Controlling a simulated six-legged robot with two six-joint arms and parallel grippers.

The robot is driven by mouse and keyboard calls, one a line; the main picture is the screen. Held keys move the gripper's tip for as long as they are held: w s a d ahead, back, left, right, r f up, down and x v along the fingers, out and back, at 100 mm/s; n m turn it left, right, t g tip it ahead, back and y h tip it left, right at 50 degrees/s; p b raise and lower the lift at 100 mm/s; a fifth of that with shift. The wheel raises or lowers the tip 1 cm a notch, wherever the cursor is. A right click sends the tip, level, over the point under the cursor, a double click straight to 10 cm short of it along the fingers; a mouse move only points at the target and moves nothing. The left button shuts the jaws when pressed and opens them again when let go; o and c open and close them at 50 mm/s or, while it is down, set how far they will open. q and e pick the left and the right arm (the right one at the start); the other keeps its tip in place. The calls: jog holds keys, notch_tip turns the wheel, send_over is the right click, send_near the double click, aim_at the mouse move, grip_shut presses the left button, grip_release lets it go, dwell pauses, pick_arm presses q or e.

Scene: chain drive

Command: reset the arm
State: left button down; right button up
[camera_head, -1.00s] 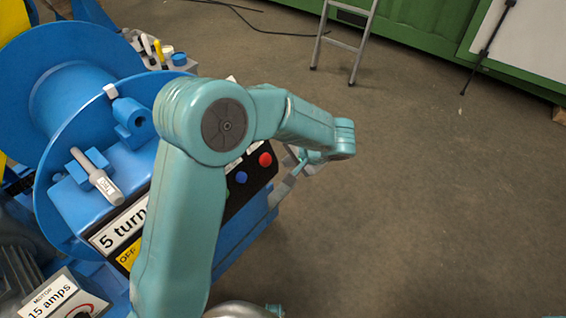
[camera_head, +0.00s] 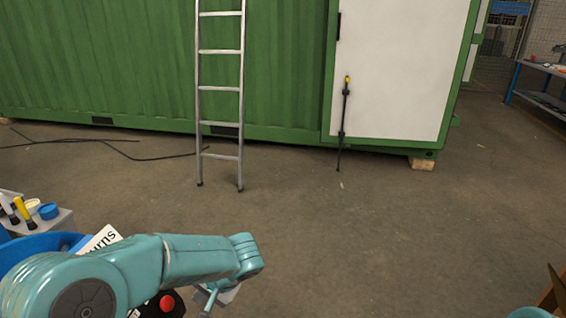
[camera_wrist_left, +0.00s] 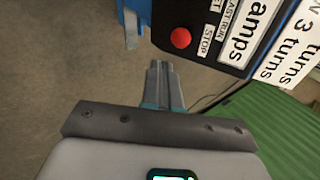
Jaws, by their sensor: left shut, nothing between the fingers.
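My left arm reaches in from the lower left in the head view. My left gripper (camera_head: 210,298) hangs below its wrist, partly hidden. In the left wrist view the left gripper (camera_wrist_left: 158,68) is shut and empty, with its fingers together over the floor. It is beside a black control panel (camera_wrist_left: 215,45) with a red button (camera_wrist_left: 181,38); they look apart. The red button also shows low in the head view (camera_head: 167,303). My right gripper is not in view.
The blue machine (camera_head: 40,243) is at the lower left, with a grey tray (camera_head: 62,222) of tools. A ladder (camera_head: 221,100) leans on a green container (camera_head: 110,70). A black cable (camera_head: 100,142) lies on the floor. A workbench (camera_head: 545,68) stands far right. The middle floor is clear.

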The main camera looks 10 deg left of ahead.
pick_arm(q)
jog(key=s+d+f+n+h+p, duration=0.2)
jog(key=s+d+f+h, duration=0.3)
jog(key=s+f, duration=0.3)
jog(key=s+d+f+n+h+p, duration=0.2)
jog(key=s+d+f+h+p, duration=0.3)
jog(key=s+d+f, duration=0.3)
jog(key=s+f, duration=0.1)
jog(key=s, duration=0.3)
jog(key=shift+s+f+g+h, duration=0.15)
jog(key=shift+s+g+h, duration=0.15)
jog(key=shift+s+g, duration=0.1)
jog(key=shift+w, duration=0.1)
jog(key=shift+a+n, duration=0.15)
jog(key=shift+n, duration=0.15)
